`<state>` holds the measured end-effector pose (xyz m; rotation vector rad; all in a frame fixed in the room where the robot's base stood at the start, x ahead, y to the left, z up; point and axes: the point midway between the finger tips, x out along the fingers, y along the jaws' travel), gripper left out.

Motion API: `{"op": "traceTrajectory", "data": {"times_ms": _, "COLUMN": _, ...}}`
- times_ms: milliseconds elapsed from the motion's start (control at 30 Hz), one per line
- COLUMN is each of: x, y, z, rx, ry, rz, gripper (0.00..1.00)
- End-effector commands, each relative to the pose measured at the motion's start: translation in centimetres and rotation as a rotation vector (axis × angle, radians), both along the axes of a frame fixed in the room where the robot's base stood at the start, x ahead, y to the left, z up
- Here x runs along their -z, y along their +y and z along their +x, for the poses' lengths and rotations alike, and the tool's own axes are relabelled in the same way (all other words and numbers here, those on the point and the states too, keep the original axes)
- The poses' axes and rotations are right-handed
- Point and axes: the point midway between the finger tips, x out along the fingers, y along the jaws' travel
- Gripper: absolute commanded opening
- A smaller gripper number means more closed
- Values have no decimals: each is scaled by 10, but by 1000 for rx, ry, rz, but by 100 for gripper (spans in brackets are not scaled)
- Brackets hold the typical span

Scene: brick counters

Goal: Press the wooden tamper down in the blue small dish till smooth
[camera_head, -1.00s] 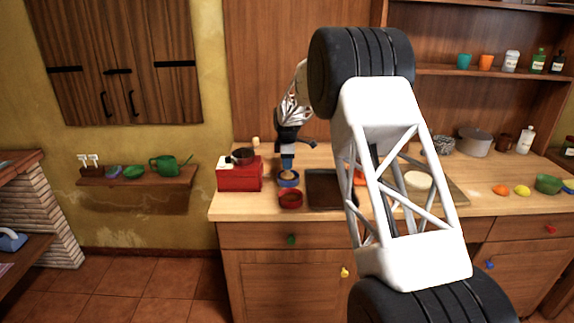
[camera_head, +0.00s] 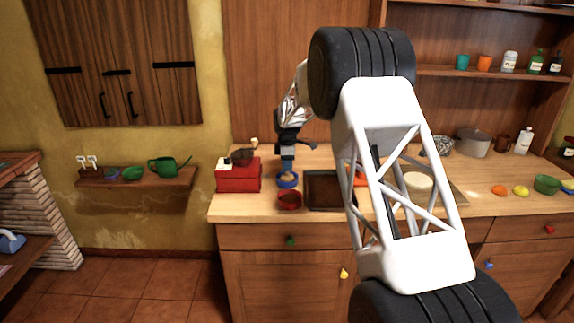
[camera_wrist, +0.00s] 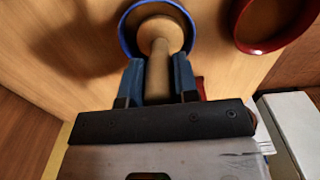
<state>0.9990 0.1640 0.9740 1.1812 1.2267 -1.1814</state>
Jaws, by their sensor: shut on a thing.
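The wooden tamper (camera_wrist: 158,70) is held between the blue fingers of my gripper (camera_wrist: 157,80) in the wrist view. Its wide round end is inside the rim of the blue small dish (camera_wrist: 126,34). Whether it touches the contents of the dish cannot be told, as the tamper covers much of the inside. In the head view my gripper (camera_head: 287,165) points down over the blue dish (camera_head: 288,183), which stands on the wooden counter.
A red bowl (camera_head: 290,200) stands just in front of the blue dish. A red box (camera_head: 238,176) with a dark pan is to the left, and a dark tray (camera_head: 322,190) is to the right. A pale round item (camera_head: 418,181) lies farther right.

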Motion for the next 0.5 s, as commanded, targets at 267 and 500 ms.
{"op": "traceTrajectory", "data": {"times_ms": 267, "x": 5, "y": 0, "z": 0, "rx": 0, "ry": 1, "rz": 0, "gripper": 0}}
{"op": "traceTrajectory", "data": {"times_ms": 500, "x": 13, "y": 0, "z": 0, "rx": 0, "ry": 1, "rz": 0, "gripper": 0}}
